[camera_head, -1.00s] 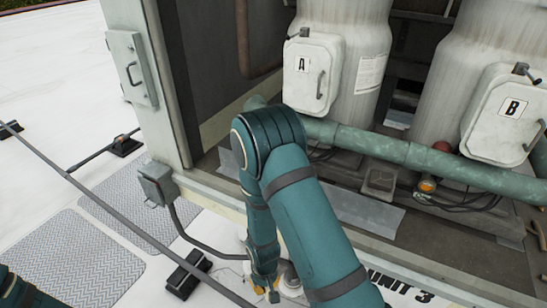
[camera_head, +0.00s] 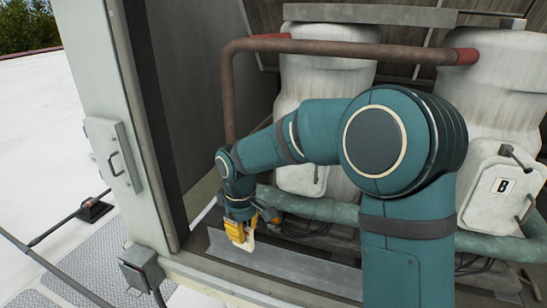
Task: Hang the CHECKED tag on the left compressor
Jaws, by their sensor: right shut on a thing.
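The left compressor (camera_head: 318,80) is a pale, stained cylinder inside the open housing. My right arm crosses in front of it and hides its middle, including most of its terminal box (camera_head: 299,179) and the A label. My right gripper (camera_head: 242,241) points down in front of the housing's lower sill, left of and below that box. Its yellow fingers are shut on a small pale thing (camera_head: 248,245), which I take for the CHECKED tag; no lettering is readable. The right compressor (camera_head: 496,85) carries a box marked B (camera_head: 503,186). My left gripper is out of view.
A brown pipe (camera_head: 229,95) bends down left of the left compressor, and a green pipe (camera_head: 345,212) runs low across the front. The housing's left post (camera_head: 112,90) and a grey switch box (camera_head: 146,268) flank the opening. White roof lies left.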

